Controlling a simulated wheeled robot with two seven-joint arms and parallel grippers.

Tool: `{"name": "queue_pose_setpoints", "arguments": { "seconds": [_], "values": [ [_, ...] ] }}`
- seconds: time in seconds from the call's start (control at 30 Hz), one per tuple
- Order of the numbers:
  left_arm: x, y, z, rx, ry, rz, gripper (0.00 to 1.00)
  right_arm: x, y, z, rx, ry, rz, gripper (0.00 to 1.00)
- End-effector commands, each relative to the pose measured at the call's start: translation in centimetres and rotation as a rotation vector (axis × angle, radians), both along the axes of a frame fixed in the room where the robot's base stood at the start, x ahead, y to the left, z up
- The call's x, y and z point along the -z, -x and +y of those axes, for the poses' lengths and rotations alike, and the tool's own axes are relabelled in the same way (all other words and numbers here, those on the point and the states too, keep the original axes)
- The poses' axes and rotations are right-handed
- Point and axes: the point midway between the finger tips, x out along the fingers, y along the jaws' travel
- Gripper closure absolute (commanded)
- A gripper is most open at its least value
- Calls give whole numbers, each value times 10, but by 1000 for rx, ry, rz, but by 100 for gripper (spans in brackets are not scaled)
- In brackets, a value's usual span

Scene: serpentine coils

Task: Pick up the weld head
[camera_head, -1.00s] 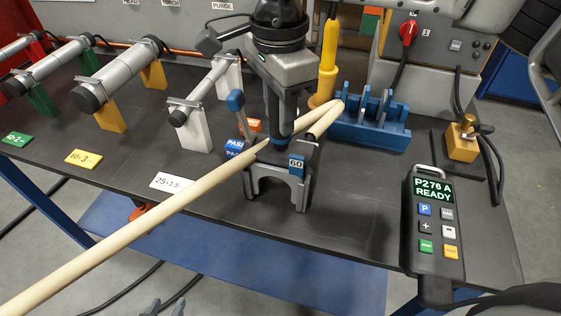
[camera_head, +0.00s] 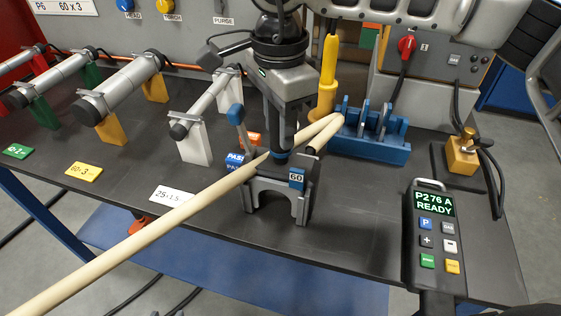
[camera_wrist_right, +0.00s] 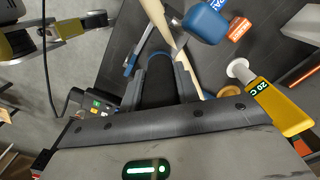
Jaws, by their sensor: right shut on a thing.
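The weld head (camera_head: 301,203) is a grey, fork-shaped body with a blue "60" label, upright at the middle of the dark bench. It appears to stand on the bench top. My right gripper (camera_head: 281,150) comes down from above and is shut on the weld head's upper part. In the right wrist view its fingers (camera_wrist_right: 163,85) close on either side of a dark part. Their exact contact is partly hidden. Only a tip of my left gripper (camera_head: 179,313) shows at the bottom edge.
Clamped tubes on green, yellow and white stands (camera_head: 194,145) are at the left. A blue slotted rack (camera_head: 369,146) and yellow holder (camera_head: 327,75) stand behind right. A pendant (camera_head: 436,240) reads "P276 A READY". Small blue and orange blocks (camera_wrist_right: 240,29) lie close behind the weld head.

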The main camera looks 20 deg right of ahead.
Motion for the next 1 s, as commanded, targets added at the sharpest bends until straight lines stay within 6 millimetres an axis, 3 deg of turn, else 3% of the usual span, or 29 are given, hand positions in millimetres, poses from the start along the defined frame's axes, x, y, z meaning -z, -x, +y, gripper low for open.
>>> {"name": "queue_pose_setpoints", "arguments": {
  "seconds": [0.23, 0.5, 1.0],
  "values": [
    [0, -1, 0, 1, 0, -2, 64, -9, -1, 1, 1, -4, -7, 100],
    [3, -1, 0, 1, 1, -1, 64, -34, -1, 1, -1, -3, -7, 100],
    [11, 2, -2, 5, 7, -2, 64, -96, 36, 51, -6, -4, -7, 100]
  ]
}}
